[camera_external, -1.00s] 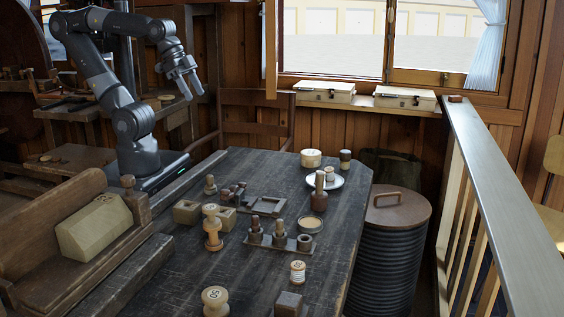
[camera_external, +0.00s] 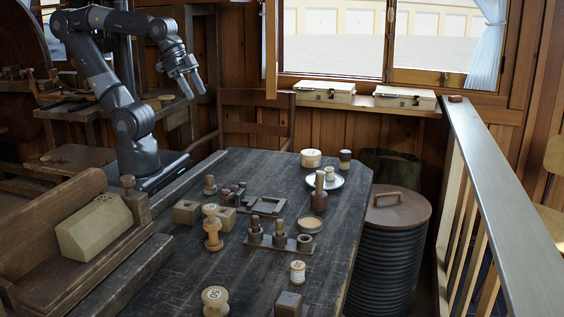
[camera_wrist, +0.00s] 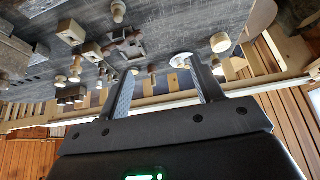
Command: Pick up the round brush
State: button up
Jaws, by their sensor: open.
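I cannot single out the round brush with certainty. The likeliest piece is an upright one with a dark brown body and a pale handle-like top (camera_external: 319,192), on the table just in front of the white plate. In the wrist view I cannot surely tell it among the small pieces. My gripper (camera_external: 190,84) is open and empty, raised past the table's far left edge, well apart from every piece. In the wrist view its two fingers (camera_wrist: 160,68) stand apart with nothing held between them.
The dark table (camera_external: 265,170) holds turned spools (camera_external: 212,232), a pegged rack (camera_external: 278,240), small blocks (camera_external: 186,212), a shallow round dish (camera_external: 309,224), a white plate (camera_external: 337,183) and a round box (camera_external: 311,158). A lidded ribbed bin (camera_external: 385,255) stands at the right. A wooden bench (camera_external: 50,205) is at the left.

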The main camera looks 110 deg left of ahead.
jog(key=w+a+r+n, duration=0.2)
jog(key=w+a, duration=0.1)
jog(key=w, duration=0.9)
jog(key=n+g+y, duration=0.2)
jog(key=n+g, duration=0.1)
jog(key=n, duration=0.3)
send_over(345, 152)
jog(key=s, duration=0.2)
notch_tip(345, 152, down, 18)
jog(key=x, duration=1)
jog(key=shift+w+d, duration=0.2)
jog(key=shift+d, duration=0.15)
jog(key=shift+m, duration=0.3)
jog(key=shift+c, duration=0.5)
jog(key=c, duration=1)
